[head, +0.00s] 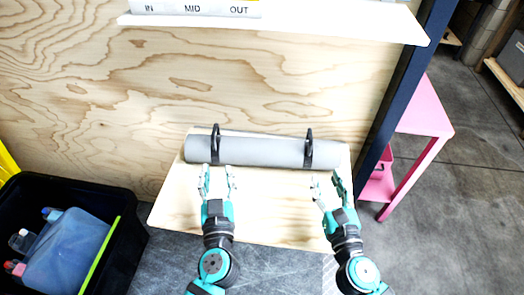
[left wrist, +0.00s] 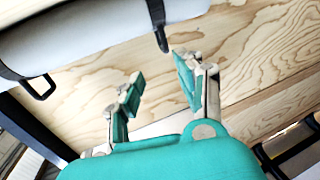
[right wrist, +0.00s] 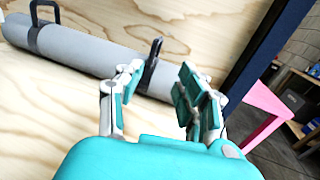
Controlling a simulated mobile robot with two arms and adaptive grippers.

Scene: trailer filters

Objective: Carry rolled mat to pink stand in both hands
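The rolled mat (head: 262,152) is a grey cylinder lying across the back of a light wooden board. It has two black straps with upright loop handles, a left one (head: 216,146) and a right one (head: 309,150). My left gripper (head: 218,172) is open and empty, just in front of the left handle. My right gripper (head: 325,182) is open and empty, in front of the right handle and slightly right of it. The mat also shows in the right wrist view (right wrist: 85,50) and the left wrist view (left wrist: 90,32). The pink stand (head: 428,112) is at the right, beyond a dark blue post.
The dark blue post (head: 402,92) rises between the board and the stand. A white shelf (head: 300,22) labelled IN, MID, OUT hangs above the mat. A black bin (head: 128,205) with bottles stands at left. Grey floor (head: 460,200) is open at right.

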